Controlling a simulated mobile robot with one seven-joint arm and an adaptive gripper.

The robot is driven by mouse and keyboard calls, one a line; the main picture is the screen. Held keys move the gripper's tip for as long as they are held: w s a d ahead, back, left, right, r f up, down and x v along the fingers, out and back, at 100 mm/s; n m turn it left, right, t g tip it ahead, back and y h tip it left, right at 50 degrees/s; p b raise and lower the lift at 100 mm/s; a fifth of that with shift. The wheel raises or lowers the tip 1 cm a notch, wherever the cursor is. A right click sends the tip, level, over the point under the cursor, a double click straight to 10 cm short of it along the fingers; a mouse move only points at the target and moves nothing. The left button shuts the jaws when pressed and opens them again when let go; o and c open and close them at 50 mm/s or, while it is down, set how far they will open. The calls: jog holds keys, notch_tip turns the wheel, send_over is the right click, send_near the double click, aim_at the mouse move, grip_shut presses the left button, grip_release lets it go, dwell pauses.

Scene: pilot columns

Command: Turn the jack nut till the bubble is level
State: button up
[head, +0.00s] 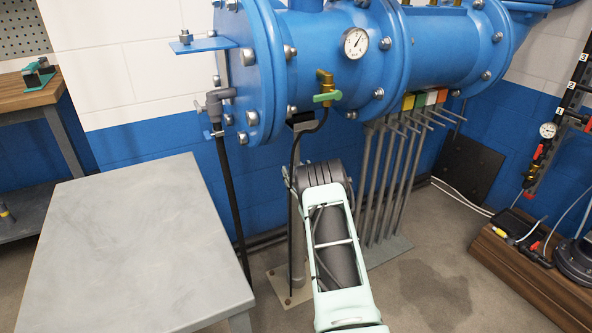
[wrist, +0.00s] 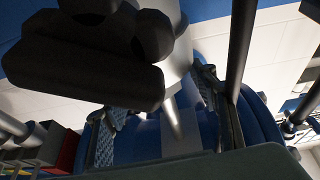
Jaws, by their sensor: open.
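In the head view my arm reaches up under a blue vessel (head: 335,60); its dark wrist end hides my gripper. A slim post on a pale floor plate (head: 275,283) stands behind the arm, mostly hidden; it may belong to the jack. I cannot make out the nut or the bubble for certain. A small piece sits on a blue side plate (head: 207,45), too small to read. In the wrist view my gripper (wrist: 160,115) is open, its textured pads apart, with a pale rod (wrist: 174,112) between them. A dark lobed block (wrist: 85,68) fills the upper left; I cannot tell what it is.
A grey table (head: 130,240) stands at left. A gauge (head: 355,43) and a green-handled valve (head: 326,97) are on the vessel. Several grey pipes (head: 385,190) rise right of my arm. Floor between is clear.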

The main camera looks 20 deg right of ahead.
jog(key=shift+s+p, duration=1.1)
jog(key=shift+s, duration=2.85)
jog(key=o, duration=0.5)
jog(key=shift+o, duration=0.2)
jog(key=v, duration=1.2)
